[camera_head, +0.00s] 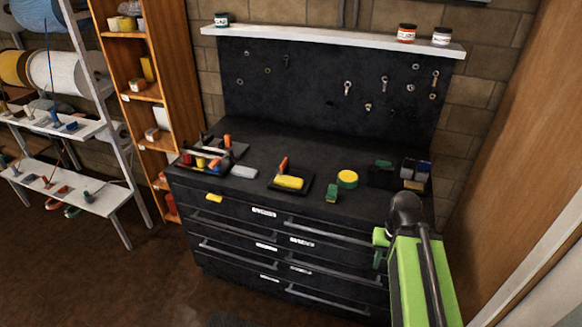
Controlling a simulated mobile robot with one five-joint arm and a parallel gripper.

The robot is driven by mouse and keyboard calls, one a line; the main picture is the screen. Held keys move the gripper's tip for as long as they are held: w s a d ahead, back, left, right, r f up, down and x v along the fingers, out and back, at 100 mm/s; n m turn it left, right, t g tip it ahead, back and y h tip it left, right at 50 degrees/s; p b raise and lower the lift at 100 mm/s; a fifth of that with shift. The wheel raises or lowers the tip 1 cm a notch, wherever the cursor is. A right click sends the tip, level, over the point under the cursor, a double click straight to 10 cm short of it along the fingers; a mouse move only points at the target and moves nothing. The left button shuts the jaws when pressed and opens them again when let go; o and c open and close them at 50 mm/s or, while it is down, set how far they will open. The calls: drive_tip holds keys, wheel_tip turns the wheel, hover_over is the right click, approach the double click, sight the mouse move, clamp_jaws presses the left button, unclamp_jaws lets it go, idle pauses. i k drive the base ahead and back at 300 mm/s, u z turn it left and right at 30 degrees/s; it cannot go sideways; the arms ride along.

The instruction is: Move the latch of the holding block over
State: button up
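A black tray-like block (303,191) sits near the front middle of the black bench top. A yellow piece (289,182) lies in it, and an orange lever-like part (283,165) stands up tilted at its back left. This may be the holding block with its latch, but it is too small to be sure. My green and black arm rises at the lower right. Its end, apparently my gripper (380,248), is in front of the drawers at the right, well apart from the block. The fingers are too small and partly hidden to tell open from shut.
A round yellow-green thing (347,178) and a small green block (332,193) lie right of the tray. A grey block (244,171) and a rack with coloured handles (208,158) stand left. Dark boxes (383,176) stand at the right. A wooden panel (515,130) bounds the right side.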

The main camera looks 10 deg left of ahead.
sight(283, 167)
drive_tip(key=u, duration=0.45)
drive_tip(key=i, duration=0.95)
drive_tip(key=u, duration=0.2)
drive_tip(key=k, duration=0.4)
drive_tip(key=u, duration=0.5)
drive_tip(key=i, duration=0.45)
drive_tip(key=z, duration=0.4)
